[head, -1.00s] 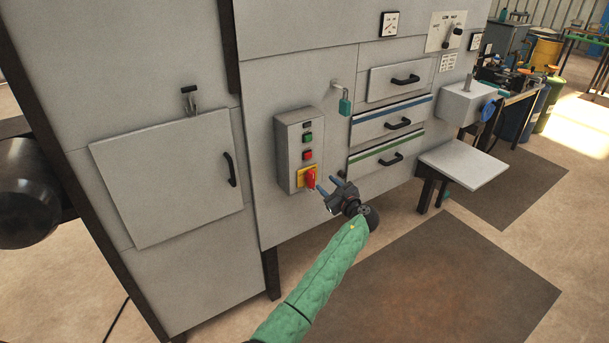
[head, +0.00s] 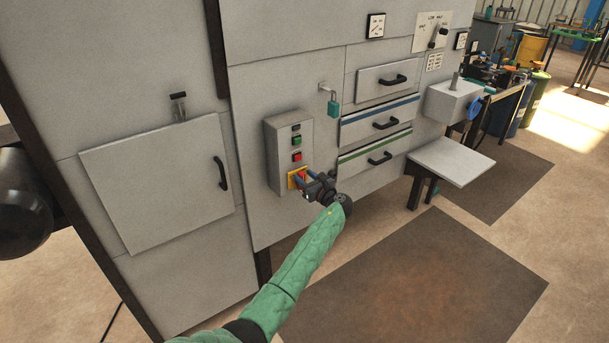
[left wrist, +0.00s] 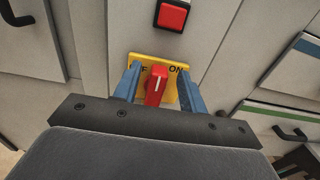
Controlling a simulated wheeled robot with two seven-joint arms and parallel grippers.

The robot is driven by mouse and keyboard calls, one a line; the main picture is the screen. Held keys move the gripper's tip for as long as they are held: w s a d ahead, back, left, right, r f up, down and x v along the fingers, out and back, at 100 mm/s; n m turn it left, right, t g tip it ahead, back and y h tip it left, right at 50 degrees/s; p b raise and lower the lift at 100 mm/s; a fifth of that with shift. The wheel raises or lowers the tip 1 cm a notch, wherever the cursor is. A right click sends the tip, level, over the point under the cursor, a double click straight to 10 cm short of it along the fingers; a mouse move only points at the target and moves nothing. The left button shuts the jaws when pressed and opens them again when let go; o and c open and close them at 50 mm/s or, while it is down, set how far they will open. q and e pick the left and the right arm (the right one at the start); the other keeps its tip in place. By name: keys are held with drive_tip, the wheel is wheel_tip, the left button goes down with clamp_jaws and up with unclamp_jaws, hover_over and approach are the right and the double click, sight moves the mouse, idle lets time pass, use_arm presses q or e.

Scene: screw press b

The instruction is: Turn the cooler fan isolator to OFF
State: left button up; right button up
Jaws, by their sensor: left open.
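The cooler fan isolator is a red rotary handle (left wrist: 156,85) on a yellow plate (left wrist: 146,64), low on a grey control box (head: 271,153). In the left wrist view the plate reads ON at right, and a partly hidden label ending in F shows at left. The handle stands close to upright, its white mark near the top. My left gripper (left wrist: 160,82) is open, with one blue finger on each side of the handle; whether they touch it I cannot tell. In the head view the left gripper (head: 305,183) partly hides the isolator. My right gripper is not in view.
A red button (left wrist: 172,15) and a green button (head: 296,140) sit above the isolator. A cabinet door (head: 155,185) is to the left. Drawers (head: 385,124) and a grey shelf (head: 450,160) are to the right. A teal padlock (head: 333,105) hangs above right of the box.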

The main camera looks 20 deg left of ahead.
use_arm(q)
drive_tip(key=shift+w+a, duration=0.2)
drive_tip(key=shift+a, duration=0.1)
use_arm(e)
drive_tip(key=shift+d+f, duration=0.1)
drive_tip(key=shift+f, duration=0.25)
use_arm(q)
drive_tip(key=shift+c, duration=0.2)
clamp_jaws()
